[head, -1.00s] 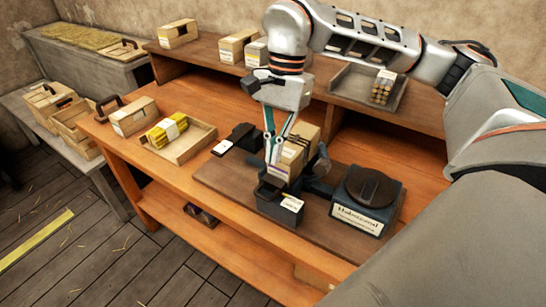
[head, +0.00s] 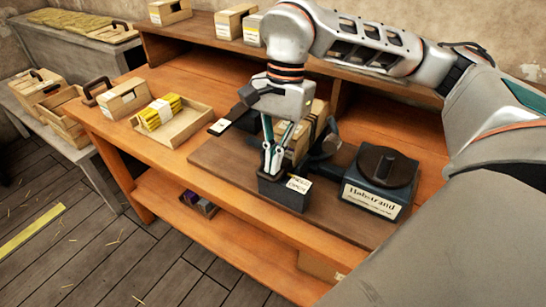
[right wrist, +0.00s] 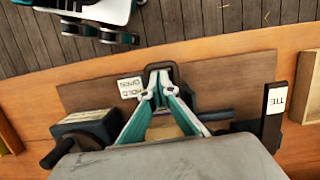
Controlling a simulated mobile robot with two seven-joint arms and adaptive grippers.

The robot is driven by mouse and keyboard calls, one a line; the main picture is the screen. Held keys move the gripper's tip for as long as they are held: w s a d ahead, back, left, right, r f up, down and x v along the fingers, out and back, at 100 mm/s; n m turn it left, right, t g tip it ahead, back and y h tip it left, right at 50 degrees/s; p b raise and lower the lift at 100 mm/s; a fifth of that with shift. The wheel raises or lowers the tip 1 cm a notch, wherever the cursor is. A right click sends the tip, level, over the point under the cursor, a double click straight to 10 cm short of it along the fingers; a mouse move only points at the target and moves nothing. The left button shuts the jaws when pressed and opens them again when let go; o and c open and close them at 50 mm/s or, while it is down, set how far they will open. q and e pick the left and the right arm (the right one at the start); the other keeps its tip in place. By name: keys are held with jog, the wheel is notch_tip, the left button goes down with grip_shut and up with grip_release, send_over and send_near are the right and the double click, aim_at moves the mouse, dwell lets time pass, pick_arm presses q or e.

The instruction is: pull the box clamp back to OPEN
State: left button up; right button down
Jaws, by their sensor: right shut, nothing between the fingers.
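The box clamp (head: 284,194) is a dark block with a white label reading HOLD and OPEN, at the front edge of the dark base board. In the right wrist view its label (right wrist: 130,88) shows beside a dark, loop-shaped handle (right wrist: 160,66). My right gripper (head: 272,170) points down at the clamp, its fingers together with nothing between them. In the right wrist view its fingertips (right wrist: 160,76) are within the loop's outline; whether they touch it I cannot tell. A pale carton (head: 298,146) stands just behind, partly hidden by the gripper.
The dark Halstrand unit (head: 379,180) with a round knob stands right of the clamp. A dark lever block labelled TIE (right wrist: 273,105) is on the other side. A tray (head: 188,127) with yellow bundles lies to the left. Bare bench lies along the front edge.

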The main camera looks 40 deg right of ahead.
pick_arm(q)
jog(key=shift+r, duration=0.1)
pick_arm(e)
jog(key=shift+a, duration=0.1)
jog(key=shift+s+a+r+p, duration=0.1)
jog(key=shift+s+a+p, duration=0.15)
jog(key=shift+a, duration=0.2)
jog(key=shift+s+a+p, duration=0.15)
jog(key=shift+s+a, duration=0.05)
jog(key=shift+a, duration=0.4)
pick_arm(q)
jog(key=shift+s+d, duration=0.2)
jog(key=shift+s, duration=0.15)
pick_arm(e)
jog(key=v, duration=1.2)
